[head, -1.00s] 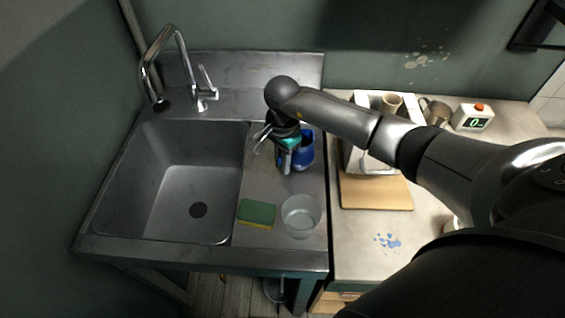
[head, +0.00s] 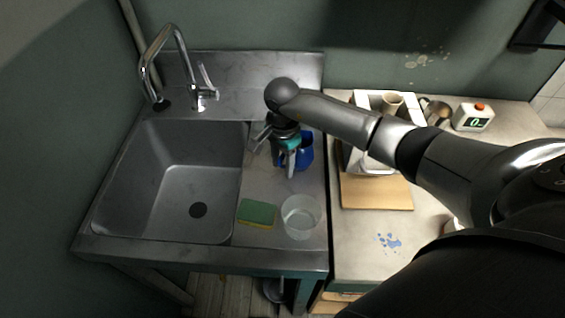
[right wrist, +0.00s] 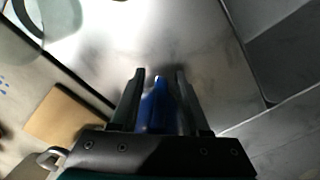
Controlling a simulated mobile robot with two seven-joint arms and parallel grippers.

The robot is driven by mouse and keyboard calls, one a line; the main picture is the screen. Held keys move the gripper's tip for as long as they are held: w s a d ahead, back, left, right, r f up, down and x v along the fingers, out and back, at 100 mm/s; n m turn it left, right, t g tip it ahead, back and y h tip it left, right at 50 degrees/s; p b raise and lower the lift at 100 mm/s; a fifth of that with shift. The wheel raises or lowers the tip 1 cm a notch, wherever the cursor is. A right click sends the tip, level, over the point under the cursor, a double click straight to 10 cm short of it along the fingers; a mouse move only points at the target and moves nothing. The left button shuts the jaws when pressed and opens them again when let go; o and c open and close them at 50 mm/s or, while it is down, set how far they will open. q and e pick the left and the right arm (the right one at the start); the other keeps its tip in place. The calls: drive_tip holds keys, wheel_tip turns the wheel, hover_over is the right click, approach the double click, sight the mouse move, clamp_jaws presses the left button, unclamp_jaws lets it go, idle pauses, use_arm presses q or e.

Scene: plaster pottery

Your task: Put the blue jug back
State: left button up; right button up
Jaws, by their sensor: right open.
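The blue jug (head: 306,152) stands on the steel drainboard right of the sink basin, partly hidden behind my right gripper. My right gripper (head: 275,160) points down at the jug, with its fingers spread apart. In the right wrist view the blue jug (right wrist: 157,106) shows between the two open fingers of the gripper (right wrist: 158,80); whether they touch it I cannot tell. My left gripper is not in view.
A green and yellow sponge (head: 257,213) and a clear glass bowl (head: 301,216) sit at the drainboard's front. The sink basin (head: 165,190) is empty. On the right counter are a wooden board (head: 375,193), a white crate (head: 357,157) with a cup, a metal mug (head: 437,112) and a timer (head: 473,117).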

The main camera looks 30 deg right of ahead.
drive_tip(key=shift+r, duration=0.2)
wheel_tip(320, 180, up, 12)
drive_tip(key=shift+f, duration=0.1)
drive_tip(key=shift+p, duration=0.3)
